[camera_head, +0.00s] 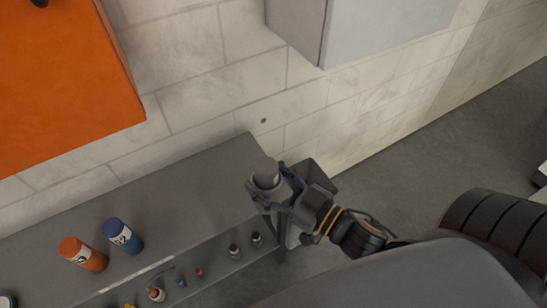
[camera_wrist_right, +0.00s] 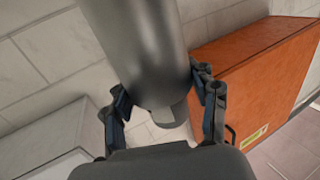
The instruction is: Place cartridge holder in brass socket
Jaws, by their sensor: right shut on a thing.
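The cartridge holder is most likely the grey cylinder (camera_head: 265,171) in my right gripper (camera_head: 269,187). In the head view it stands over the right end of the grey bench, its round end facing up. In the right wrist view the smooth grey cylinder (camera_wrist_right: 135,40) runs up out of the picture, with a narrower stub at its near end. The fingers of my right gripper (camera_wrist_right: 163,93) close on both sides of it. I cannot make out a brass socket in either view. My left gripper is not in view.
An orange canister (camera_head: 83,254) and a blue canister (camera_head: 123,236) are on the bench top (camera_head: 190,205). Several small fittings sit on a lower level at the front. An orange cabinet (camera_head: 60,80) and a grey box (camera_head: 375,25) are at the tiled wall. A grey bin (camera_head: 318,178) is beside the bench end.

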